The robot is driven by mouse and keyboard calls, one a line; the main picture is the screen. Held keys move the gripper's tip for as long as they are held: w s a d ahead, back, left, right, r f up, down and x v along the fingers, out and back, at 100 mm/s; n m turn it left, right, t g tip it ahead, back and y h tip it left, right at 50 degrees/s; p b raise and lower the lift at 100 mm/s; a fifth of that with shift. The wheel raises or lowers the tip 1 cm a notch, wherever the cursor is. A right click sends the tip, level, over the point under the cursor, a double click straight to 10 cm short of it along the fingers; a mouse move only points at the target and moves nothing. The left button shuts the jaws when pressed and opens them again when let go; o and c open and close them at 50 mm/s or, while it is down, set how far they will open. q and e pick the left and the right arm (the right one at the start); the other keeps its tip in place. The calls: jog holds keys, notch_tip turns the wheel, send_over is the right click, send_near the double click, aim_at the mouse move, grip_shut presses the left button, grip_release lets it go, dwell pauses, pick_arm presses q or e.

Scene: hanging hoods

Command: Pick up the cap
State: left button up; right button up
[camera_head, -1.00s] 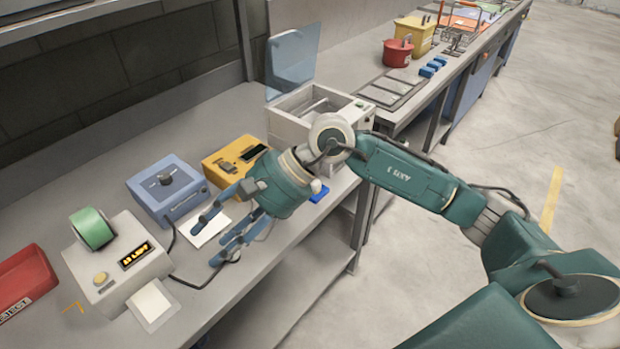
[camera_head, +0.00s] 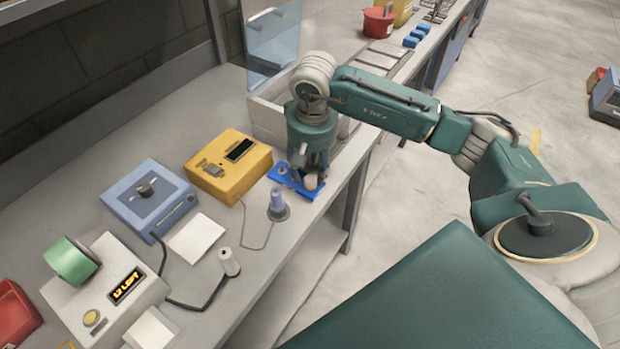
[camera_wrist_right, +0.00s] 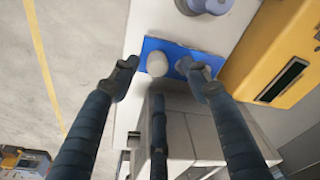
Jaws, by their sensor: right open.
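A small pale rounded piece that looks like the cap (camera_head: 311,182) sits on a flat blue holder (camera_head: 277,177) near the bench's front edge. In the right wrist view the cap (camera_wrist_right: 157,64) is on the blue holder (camera_wrist_right: 150,45), between the fingertips and slightly ahead of them. My right gripper (camera_head: 309,168) points down over the holder, its fingers partly hidden by its own body. In the right wrist view its fingers (camera_wrist_right: 158,80) are spread on both sides of the cap, with a visible gap. My left gripper is not in view.
A yellow device (camera_head: 228,167), a blue device (camera_head: 149,200) and a white label machine (camera_head: 105,290) line the bench. A grey box with a clear lid (camera_head: 268,120) stands behind the gripper.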

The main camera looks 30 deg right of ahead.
aim_at(311, 178)
jog(key=f, duration=0.1)
jog(key=f+p, duration=0.1)
jog(key=f, duration=0.1)
jog(key=shift+w+d+f, duration=0.15)
jog(key=shift+d+f, duration=0.1)
jog(key=shift+d, duration=0.1)
jog(key=shift+f, duration=0.3)
jog(key=shift+w+f, duration=0.1)
jog(key=shift+c, duration=0.5)
jog(key=c, duration=0.8)
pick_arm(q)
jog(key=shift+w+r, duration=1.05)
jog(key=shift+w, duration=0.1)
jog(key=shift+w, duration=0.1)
